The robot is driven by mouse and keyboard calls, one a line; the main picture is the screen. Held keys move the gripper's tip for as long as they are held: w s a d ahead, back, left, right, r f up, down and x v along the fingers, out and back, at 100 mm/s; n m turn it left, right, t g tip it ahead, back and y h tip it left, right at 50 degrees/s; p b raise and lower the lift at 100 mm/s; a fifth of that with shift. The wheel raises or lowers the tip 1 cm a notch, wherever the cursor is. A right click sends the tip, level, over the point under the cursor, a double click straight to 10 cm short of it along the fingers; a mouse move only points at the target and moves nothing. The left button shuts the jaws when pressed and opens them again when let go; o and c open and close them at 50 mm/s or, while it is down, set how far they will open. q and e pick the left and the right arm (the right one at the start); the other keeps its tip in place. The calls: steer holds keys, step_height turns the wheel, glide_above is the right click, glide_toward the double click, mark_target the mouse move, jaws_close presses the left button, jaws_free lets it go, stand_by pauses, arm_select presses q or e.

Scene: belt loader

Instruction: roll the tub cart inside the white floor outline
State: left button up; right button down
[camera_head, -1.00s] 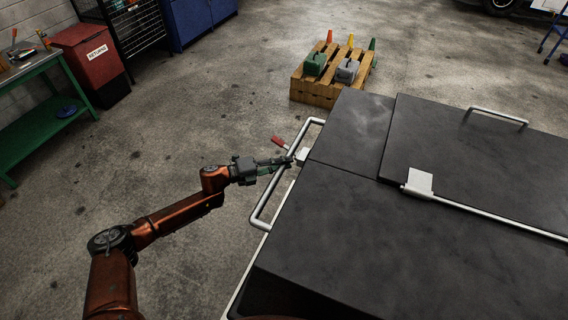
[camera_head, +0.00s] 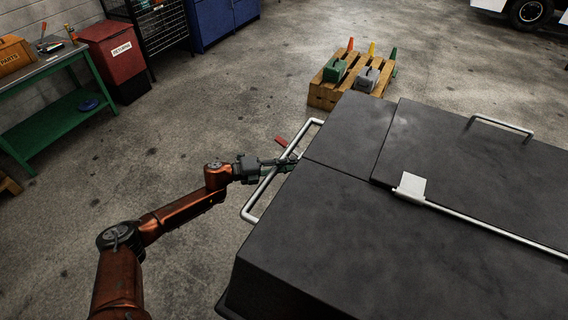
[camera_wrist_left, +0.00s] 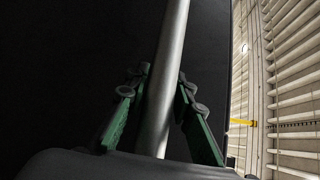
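The tub cart (camera_head: 350,225) is a large black lidded tub filling the lower right of the head view. A pale tubular push handle (camera_head: 262,194) runs along its left end, with a red-tipped lever beside it. My left gripper (camera_head: 292,161) is at this handle. In the left wrist view the handle bar (camera_wrist_left: 167,75) passes between the two green fingers (camera_wrist_left: 163,84), whose tips close in against it from both sides. My right gripper is out of view. No white floor outline shows in the current frames.
A wooden pallet (camera_head: 322,96) with cans and cones stands beyond the cart. A red returns bin (camera_head: 115,60), a green bench (camera_head: 60,125) and blue cabinets (camera_head: 222,20) are at the upper left. A vehicle wheel (camera_head: 530,12) shows at top right. Concrete floor left of the cart is clear.

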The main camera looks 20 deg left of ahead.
arm_select(q)
steer(key=shift+o, duration=0.7)
steer(key=shift+w+d+r, duration=0.15)
steer(key=shift+w+d, duration=0.05)
steer(key=shift+o, duration=0.9)
steer(key=shift+a, duration=0.45)
steer(key=shift+s+a, duration=0.1)
steer(key=shift+s, duration=0.05)
steer(key=v, duration=1.2)
